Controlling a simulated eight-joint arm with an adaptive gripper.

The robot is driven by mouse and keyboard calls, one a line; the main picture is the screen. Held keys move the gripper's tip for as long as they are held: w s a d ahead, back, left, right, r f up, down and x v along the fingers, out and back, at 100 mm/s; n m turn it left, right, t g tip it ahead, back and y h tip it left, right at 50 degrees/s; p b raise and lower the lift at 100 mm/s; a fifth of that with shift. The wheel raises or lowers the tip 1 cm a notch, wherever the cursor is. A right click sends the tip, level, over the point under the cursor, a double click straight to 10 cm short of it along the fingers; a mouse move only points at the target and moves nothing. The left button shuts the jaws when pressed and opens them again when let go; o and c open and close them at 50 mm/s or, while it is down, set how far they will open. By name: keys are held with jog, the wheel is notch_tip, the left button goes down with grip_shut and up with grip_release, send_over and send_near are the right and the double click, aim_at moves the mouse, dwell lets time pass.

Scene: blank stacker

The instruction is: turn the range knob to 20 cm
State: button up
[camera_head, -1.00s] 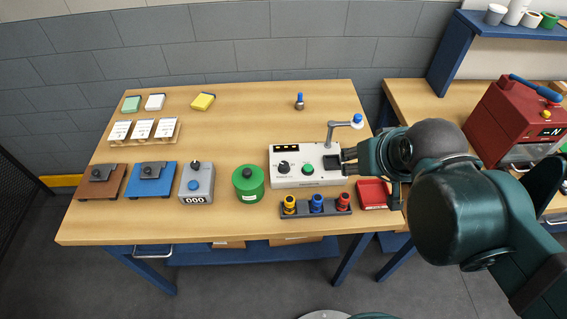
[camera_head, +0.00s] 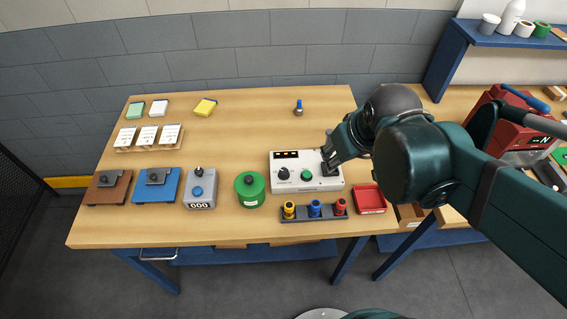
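A white instrument box (camera_head: 304,188) stands toward the right of the wooden table. A black knob (camera_head: 283,173) is on the left of its top face, and a green round control (camera_head: 307,175) sits right of it. Which way the black knob points is too small to tell. A dark display (camera_head: 287,155) with orange marks is behind the knob. My gripper (camera_head: 328,160) is over the box's back right part, to the right of the black knob and apart from it. Its dark fingers are small and partly merged, so their opening is unclear.
A rack (camera_head: 314,214) with yellow, blue and red pieces stands in front of the box, with a red tray (camera_head: 369,198) to its right. The table's back middle is mostly clear.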

jog(key=w+a+n+g+p, duration=0.1)
jog(key=w+a+n+p, duration=0.2)
jog(key=n+g+p, duration=0.4)
jog(key=n+p, duration=0.3)
jog(key=p, duration=0.3)
send_near(284, 171)
jog(key=shift+w+d+f, duration=0.1)
jog(key=shift+w, duration=0.15)
jog(key=shift+s+a+f, duration=0.1)
jog(key=shift+a+f, duration=0.25)
jog(key=shift+f, duration=0.1)
jog(key=shift+f, duration=3.8)
jog(key=shift+c, duration=0.7)
